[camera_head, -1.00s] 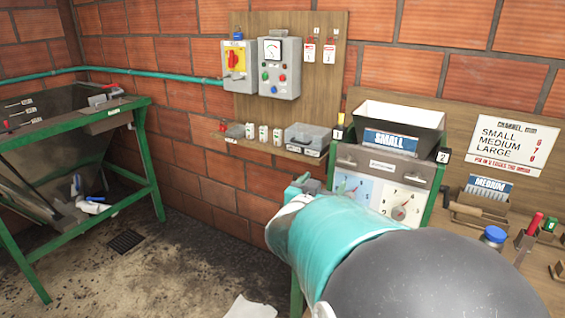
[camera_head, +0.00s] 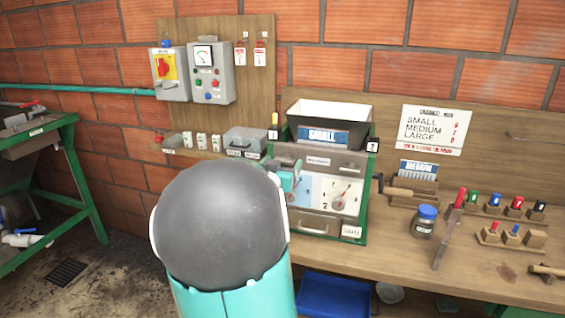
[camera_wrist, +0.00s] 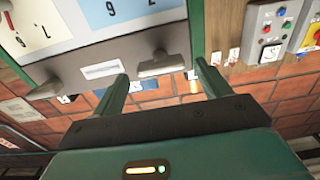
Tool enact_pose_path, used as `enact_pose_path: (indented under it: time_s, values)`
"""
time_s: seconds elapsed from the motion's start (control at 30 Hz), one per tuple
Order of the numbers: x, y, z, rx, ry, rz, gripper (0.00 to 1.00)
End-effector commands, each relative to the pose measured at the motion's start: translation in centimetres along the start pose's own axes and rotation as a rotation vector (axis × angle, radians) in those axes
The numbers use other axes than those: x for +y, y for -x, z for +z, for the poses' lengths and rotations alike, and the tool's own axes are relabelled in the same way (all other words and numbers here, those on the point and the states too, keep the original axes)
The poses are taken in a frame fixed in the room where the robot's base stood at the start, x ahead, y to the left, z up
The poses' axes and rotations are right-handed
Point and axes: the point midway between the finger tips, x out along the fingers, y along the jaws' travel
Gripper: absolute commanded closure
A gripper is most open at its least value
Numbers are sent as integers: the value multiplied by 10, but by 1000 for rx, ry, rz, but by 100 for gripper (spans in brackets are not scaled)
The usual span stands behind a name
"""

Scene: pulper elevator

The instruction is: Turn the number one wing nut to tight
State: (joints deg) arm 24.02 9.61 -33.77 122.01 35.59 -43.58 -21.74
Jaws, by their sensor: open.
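The number one wing nut (camera_wrist: 160,66) is a dark grey two-winged knob on the machine's grey panel. It shows in the upside-down wrist view, with its wings roughly level. My gripper (camera_wrist: 161,72) is open, its two green fingers on either side of the nut in that view. I cannot tell whether either finger touches it. In the head view my gripper (camera_head: 289,180) is at the upper left of the machine front (camera_head: 320,158), and it hides the nut. The black label 1 (camera_head: 273,133) stands above it. The other wing nut (camera_wrist: 44,89) is at left in the wrist view.
The hopper marked SMALL (camera_head: 322,136) sits on top of the machine. Dials (camera_head: 343,196) are below the nuts. A blue-lidded jar (camera_head: 425,221) and several small tools stand on the bench (camera_head: 400,265) at right. A shelf (camera_head: 200,153) is on the wall at left.

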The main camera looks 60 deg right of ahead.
Motion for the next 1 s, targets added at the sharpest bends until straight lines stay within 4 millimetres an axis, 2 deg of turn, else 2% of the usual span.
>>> enact_pose_path:
  time_s: [0.17, 0.47, 0.7, 1.0]
  values:
    - [-1, -15, 0, -1, 0, -1, 24]
    - [-2, -17, 0, 0, -1, -3, 24]
    - [-2, -17, 0, -1, -1, -3, 68]
    - [-1, -17, 0, -1, -22, -2, 68]
